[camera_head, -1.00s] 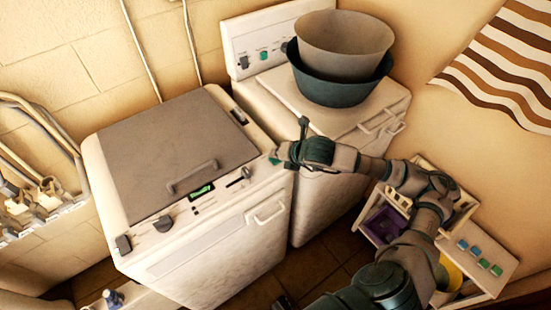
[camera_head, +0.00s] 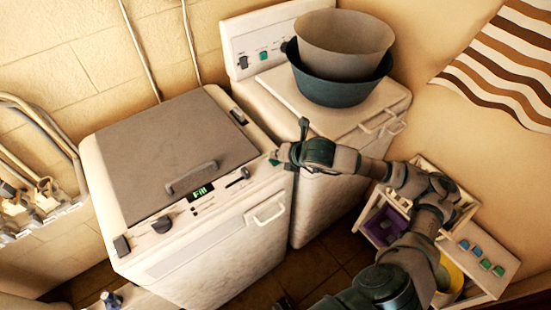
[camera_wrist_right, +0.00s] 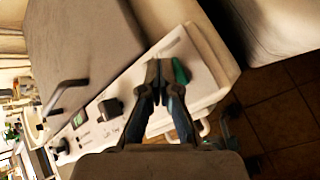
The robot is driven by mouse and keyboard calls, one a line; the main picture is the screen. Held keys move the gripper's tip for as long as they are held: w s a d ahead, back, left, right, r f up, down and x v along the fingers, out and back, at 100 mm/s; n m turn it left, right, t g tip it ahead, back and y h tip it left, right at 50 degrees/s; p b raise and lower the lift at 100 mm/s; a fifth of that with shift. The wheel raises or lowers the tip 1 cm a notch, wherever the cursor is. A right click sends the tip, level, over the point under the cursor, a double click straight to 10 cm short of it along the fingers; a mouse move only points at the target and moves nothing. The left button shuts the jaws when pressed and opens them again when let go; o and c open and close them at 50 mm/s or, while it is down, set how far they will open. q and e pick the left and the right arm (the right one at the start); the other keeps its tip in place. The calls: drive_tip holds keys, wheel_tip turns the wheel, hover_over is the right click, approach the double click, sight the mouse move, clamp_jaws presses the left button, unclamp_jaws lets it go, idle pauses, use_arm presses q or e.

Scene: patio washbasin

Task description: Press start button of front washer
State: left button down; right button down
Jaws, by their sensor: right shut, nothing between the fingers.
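The front washer (camera_head: 215,240) is the white machine on the left in the head view, with a grey lid (camera_head: 170,150) and a control panel along its front edge. Its small display (camera_head: 201,192) shows green letters that seem to read "Fill". A green start button (camera_head: 273,161) is at the panel's right end; a green piece at the fingertips also shows in the wrist view (camera_wrist_right: 180,72). My right gripper (camera_head: 278,157) is shut and empty, its tips at the button, partly covering it; I cannot tell whether they touch. My left gripper is not in view.
A second white machine (camera_head: 320,215) stands behind to the right, with a grey tub (camera_head: 343,40) nested in a dark green tub (camera_head: 335,88) on top. A small shelf unit (camera_head: 490,258) is at the lower right. Pipes (camera_head: 30,150) run along the left wall.

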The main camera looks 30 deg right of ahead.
drive_tip(key=shift+r, duration=0.1)
idle(0.5)
drive_tip(key=shift+r, duration=0.75)
drive_tip(key=shift+r+p, duration=0.1)
drive_tip(key=shift+p, duration=0.2)
drive_tip(key=shift+r+p, duration=1.25)
drive_tip(key=shift+r, duration=1.2)
